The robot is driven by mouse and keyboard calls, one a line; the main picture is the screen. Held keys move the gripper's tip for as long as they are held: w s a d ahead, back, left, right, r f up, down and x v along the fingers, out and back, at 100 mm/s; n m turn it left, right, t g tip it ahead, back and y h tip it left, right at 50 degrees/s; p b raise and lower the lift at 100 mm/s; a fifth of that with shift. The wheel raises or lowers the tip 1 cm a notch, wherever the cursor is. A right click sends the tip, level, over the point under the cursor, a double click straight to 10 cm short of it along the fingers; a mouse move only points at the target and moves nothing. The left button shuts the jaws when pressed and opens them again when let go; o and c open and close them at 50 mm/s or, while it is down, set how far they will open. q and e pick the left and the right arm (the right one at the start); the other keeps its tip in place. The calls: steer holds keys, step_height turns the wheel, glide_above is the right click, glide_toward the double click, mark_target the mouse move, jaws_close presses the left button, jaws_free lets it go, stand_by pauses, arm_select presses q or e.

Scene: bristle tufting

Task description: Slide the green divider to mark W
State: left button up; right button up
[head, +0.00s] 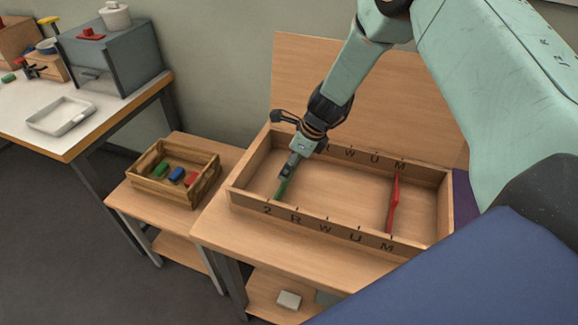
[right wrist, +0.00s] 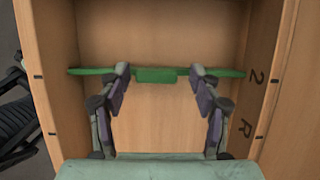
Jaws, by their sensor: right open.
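The green divider (head: 282,190) stands across the left part of the long open wooden box (head: 330,232), near mark 2. The box rims carry the marks 2, R, W, U and M; mark W (head: 325,229) is near the middle of the front rim. My right gripper (head: 287,176) reaches down into the box at the green divider. In the right wrist view, the open fingers of this gripper (right wrist: 159,74) are on either side of the central tab of the green divider (right wrist: 156,75), with gaps between. My left gripper is not in view.
A red divider (head: 393,204) stands near mark M at the right. The box floor (head: 340,195) between the dividers is clear. A wooden crate (head: 205,188) with coloured blocks sits on a low table to the left. A wooden panel (head: 300,75) rises behind the box.

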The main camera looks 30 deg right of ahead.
steer(key=shift+s+a+r, duration=0.15)
steer(key=shift+s+r, duration=0.2)
steer(key=shift+s, duration=0.15)
steer(key=shift+w+f, duration=0.4)
steer(key=shift+w, duration=0.1)
steer(key=c, duration=0.5)
steer(key=shift+s+r, duration=0.25)
steer(key=c, duration=0.5)
steer(key=shift+w, duration=0.15)
jaws_close()
